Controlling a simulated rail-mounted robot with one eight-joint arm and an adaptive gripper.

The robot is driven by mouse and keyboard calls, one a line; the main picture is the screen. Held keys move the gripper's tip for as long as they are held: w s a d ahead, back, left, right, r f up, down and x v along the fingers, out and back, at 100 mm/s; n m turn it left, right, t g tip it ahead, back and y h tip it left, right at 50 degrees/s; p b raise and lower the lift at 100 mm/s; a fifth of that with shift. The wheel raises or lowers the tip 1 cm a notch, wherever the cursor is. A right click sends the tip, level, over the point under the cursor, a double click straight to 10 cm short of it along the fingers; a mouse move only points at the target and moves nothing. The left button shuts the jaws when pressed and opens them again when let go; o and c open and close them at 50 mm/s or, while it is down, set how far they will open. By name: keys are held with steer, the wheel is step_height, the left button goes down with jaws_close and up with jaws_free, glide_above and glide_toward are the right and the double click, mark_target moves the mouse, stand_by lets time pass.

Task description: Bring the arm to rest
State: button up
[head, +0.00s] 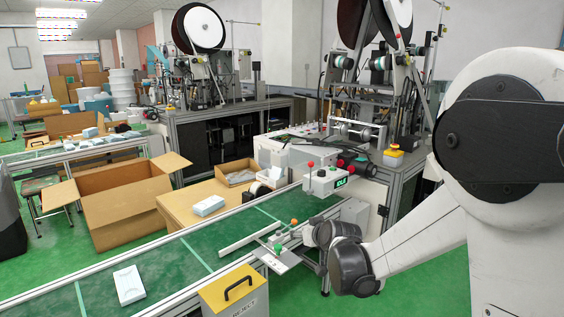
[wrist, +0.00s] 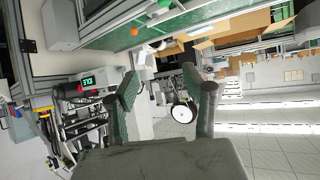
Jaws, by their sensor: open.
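My arm reaches in from the right in the head view, with its grey wrist end beside the green conveyor (head: 170,262). My fingers cannot be made out clearly there. In the wrist view my gripper (wrist: 160,76) has its two dark fingers spread apart. Nothing is between the fingertips; only background shows through the gap. The wrist view is strongly tilted, with the room's ceiling lights at right.
A white pack (head: 128,285) lies on the conveyor. A yellow reject box (head: 236,289) stands at its front edge. A device with a green display (head: 328,180) stands over the belt. Another pack (head: 207,205) lies on a table beside an open carton (head: 118,212). Machines stand behind.

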steer(key=s+d+r+m+g+h+p, duration=0.1)
steer(key=s+d+r, duration=0.4)
steer(key=s, duration=0.4)
steer(key=s+d+r+g+h, duration=0.1)
steer(key=s+d+r, duration=0.1)
steer(key=s+r, duration=0.6)
steer(key=s+d+f+m+g, duration=0.1)
steer(key=s+d, duration=0.2)
steer(key=s, duration=0.8)
steer(key=s+d+f+m+g+h+p, duration=0.1)
steer(key=s+d, duration=0.2)
steer(key=s, duration=0.8)
steer(key=shift+s+h, duration=0.25)
steer(key=shift+h, duration=0.05)
steer(key=shift+d+f, duration=0.1)
